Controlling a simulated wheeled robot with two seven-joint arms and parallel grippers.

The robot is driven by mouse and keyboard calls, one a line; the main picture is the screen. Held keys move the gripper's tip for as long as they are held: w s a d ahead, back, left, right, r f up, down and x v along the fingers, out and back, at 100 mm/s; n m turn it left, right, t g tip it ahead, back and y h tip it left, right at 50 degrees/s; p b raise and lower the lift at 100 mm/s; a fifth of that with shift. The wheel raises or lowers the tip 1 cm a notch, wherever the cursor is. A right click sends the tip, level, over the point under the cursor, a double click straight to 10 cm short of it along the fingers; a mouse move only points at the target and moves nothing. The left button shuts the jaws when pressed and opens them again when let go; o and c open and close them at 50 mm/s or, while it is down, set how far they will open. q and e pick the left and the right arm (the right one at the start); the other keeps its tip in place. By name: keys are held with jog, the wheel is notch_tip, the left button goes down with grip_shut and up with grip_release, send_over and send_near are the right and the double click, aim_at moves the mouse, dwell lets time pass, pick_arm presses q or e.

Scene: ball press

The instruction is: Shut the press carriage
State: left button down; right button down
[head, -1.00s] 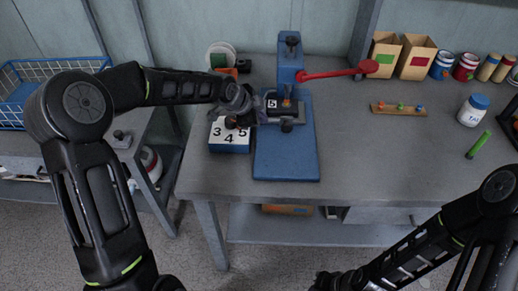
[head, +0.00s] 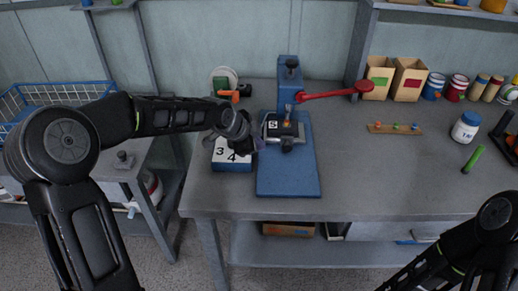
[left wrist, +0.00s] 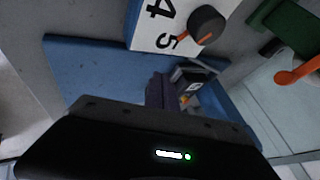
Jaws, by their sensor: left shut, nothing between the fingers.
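The press has a blue base plate (head: 288,178), a blue column (head: 289,75) and a red lever (head: 330,95) reaching right. Its dark carriage (head: 285,137) sits in front of the column. It carries a tag with the number 5, and a small orange ball (head: 287,123) shows on it. My left gripper (head: 259,143) is shut and empty at the carriage's left side. In the left wrist view its fingers (left wrist: 160,92) are close to the carriage (left wrist: 192,82); I cannot tell whether they touch. My right gripper is out of view; only that arm shows at lower right.
A blue-and-white box with numbers (head: 232,154) and a dark knob stands left of the base, close under my left wrist. An orange-handled device (head: 230,93) is behind it. A ball rack (head: 395,128) and a white jar (head: 466,127) stand right. The table right of the press is mostly clear.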

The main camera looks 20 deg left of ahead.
pick_arm(q)
jog(key=v, duration=0.7)
jog(key=shift+w+r, duration=0.1)
